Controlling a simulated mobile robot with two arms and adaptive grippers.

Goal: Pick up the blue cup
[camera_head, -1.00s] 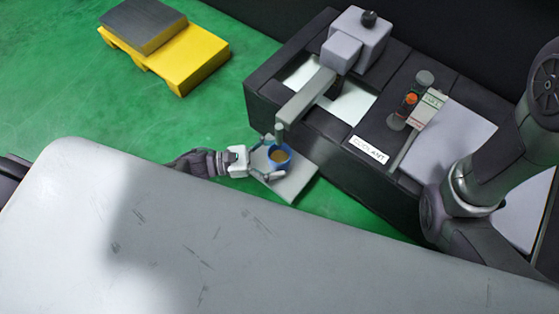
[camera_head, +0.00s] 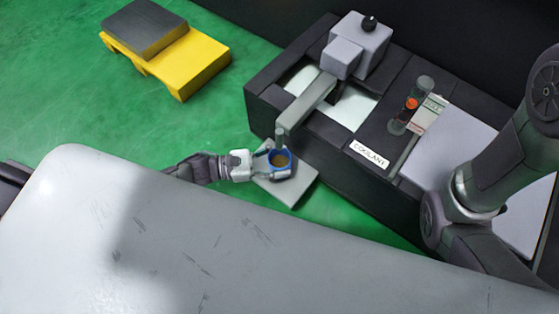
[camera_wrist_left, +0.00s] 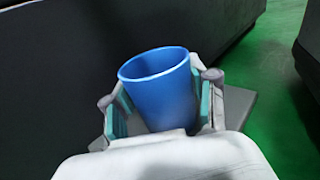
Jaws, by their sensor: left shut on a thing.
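The blue cup (camera_head: 280,171) is upright above or on a small grey plate (camera_head: 292,192) beside the black machine. In the left wrist view the cup (camera_wrist_left: 163,88) sits between the two fingers of the left gripper (camera_wrist_left: 163,100). I cannot tell whether the cup's base touches the plate. My right gripper is not in view.
The black machine (camera_head: 340,172) with a "COOLANT" label stands right behind the cup. Its spout (camera_head: 305,104) reaches out close over the cup. A white surface (camera_head: 150,230) fills the foreground. A yellow cart (camera_head: 185,65) stands on the green floor at upper left.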

